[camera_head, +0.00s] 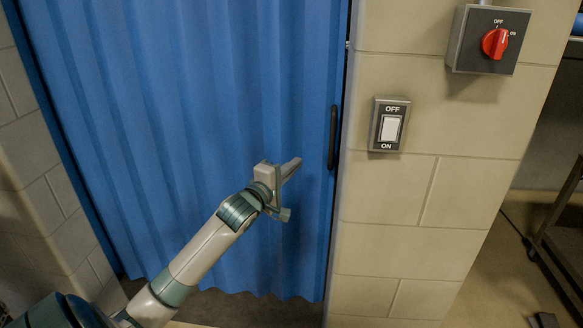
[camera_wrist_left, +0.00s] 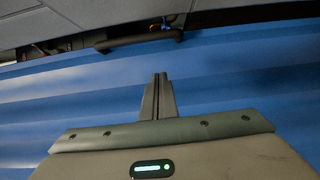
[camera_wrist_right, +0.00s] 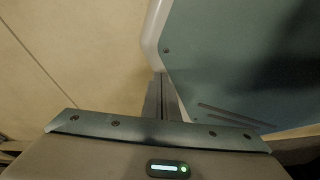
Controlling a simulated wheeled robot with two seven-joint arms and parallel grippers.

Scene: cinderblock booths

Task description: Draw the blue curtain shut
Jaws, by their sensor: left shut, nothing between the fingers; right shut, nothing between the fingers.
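The blue curtain (camera_head: 190,110) hangs across the opening between two block walls, spread from the left wall to the right wall in the head view. A dark vertical handle (camera_head: 333,138) is at its right edge, beside the right wall. My left gripper (camera_head: 296,168) is shut and empty in front of the curtain, a little left of and below the handle. In the left wrist view, its closed fingers (camera_wrist_left: 158,88) point toward the dark handle (camera_wrist_left: 140,40), apart from it. My right gripper (camera_wrist_right: 160,90) is shut and empty in its wrist view; it is not visible in the head view.
The right block wall (camera_head: 385,215) carries a white OFF/ON rocker switch (camera_head: 390,127) and a grey box with a red rotary knob (camera_head: 495,43). A dark wheeled frame (camera_head: 560,235) stands at the far right. Floor shows below the curtain.

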